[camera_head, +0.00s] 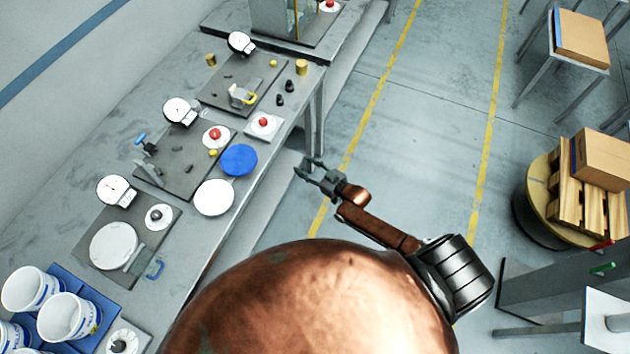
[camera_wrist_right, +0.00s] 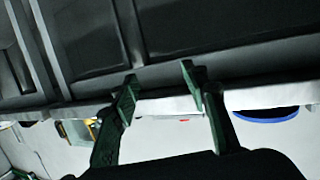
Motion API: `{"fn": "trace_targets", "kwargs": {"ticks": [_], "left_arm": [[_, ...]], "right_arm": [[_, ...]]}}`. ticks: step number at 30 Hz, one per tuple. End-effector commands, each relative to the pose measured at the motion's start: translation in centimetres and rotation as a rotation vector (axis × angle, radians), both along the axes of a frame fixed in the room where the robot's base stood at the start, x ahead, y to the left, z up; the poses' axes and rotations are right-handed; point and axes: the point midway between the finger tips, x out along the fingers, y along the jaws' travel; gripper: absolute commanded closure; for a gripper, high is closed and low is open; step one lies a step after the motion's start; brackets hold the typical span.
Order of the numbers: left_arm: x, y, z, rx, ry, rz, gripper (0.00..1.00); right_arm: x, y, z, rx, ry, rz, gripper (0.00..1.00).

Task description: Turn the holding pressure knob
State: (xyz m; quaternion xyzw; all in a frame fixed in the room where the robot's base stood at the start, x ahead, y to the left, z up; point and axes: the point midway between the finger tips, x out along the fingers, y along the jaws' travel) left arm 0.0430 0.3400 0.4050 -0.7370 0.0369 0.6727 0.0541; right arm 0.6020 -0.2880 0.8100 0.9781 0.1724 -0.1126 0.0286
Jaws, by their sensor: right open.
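Two dark knobs on white plates lie on the bench in the head view. One knob (camera_head: 157,215) is beside a round white disc (camera_head: 113,246), and another knob (camera_head: 119,346) is at the bottom edge. I cannot read a label that tells which is the holding pressure knob. My right gripper (camera_head: 308,171) is open and empty, off the bench's right edge and apart from both knobs. In the right wrist view its two fingers (camera_wrist_right: 160,84) are spread, with nothing between them. My left gripper is not in view.
The grey bench (camera_head: 75,225) carries dial gauges (camera_head: 114,190), red buttons (camera_head: 216,134), a blue disc (camera_head: 239,159) and white buckets (camera_head: 66,316). The floor (camera_head: 420,130) right of the bench is open. A pallet (camera_head: 583,205) with a box stands far right.

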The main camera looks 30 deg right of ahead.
Motion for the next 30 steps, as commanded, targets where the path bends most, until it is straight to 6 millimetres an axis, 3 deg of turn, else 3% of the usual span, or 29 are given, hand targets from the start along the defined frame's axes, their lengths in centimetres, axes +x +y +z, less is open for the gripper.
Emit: {"fn": "trace_targets", "kwargs": {"ticks": [3, 12, 30], "left_arm": [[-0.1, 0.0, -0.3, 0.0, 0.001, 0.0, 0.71], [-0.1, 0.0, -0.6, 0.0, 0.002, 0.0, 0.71], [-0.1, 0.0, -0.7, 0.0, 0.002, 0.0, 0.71]], "right_arm": [[-0.8, -0.6, -2.2, -0.013, 0.033, -0.015, 0.58], [-2.2, -1.6, -5.7, -0.039, 0.092, -0.04, 0.58], [-2.7, -1.9, -6.6, -0.046, 0.108, -0.045, 0.58]]}}
